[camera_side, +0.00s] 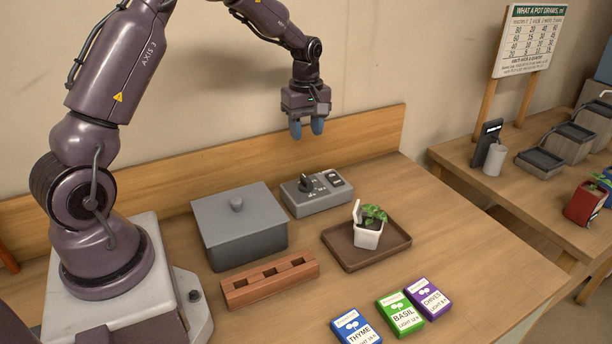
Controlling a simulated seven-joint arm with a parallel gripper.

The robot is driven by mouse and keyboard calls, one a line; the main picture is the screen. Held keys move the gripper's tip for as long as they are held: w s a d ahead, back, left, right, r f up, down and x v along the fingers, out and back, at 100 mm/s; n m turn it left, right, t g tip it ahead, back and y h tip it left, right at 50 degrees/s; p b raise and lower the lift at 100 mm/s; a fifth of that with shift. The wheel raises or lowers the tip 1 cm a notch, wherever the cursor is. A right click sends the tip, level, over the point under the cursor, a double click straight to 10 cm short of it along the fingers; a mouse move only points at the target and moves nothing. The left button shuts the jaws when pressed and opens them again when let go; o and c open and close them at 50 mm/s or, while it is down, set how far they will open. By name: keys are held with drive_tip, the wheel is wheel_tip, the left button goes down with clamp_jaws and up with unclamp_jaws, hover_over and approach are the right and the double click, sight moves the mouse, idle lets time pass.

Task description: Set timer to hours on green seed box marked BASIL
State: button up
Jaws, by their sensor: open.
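The green seed box marked BASIL (400,314) lies on the front right of the table, between a blue box marked THYME (356,327) and a purple box marked CHIVES (428,298). Its lower line starts with "LIGHT", and the number after it is too small to read surely. The grey timer box (317,193) stands at the back, with a dark knob (306,181) on its left and a switch (334,180) on its right. Its dial marks are too small to read. My gripper (308,130) is open and empty, with blue fingertips pointing down, above the table's back edge.
A grey lidded bin (240,235) stands left of the timer, and a wooden block with slots (270,283) lies in front of it. A brown tray (343,254) holds a white potted plant (368,237). A wooden backboard (365,130) runs behind. A second table stands at right.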

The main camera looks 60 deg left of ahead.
sight(306, 178)
wheel_tip(306, 178, down, 13)
drive_tip(key=shift+r, duration=0.1)
idle(0.3)
clamp_jaws()
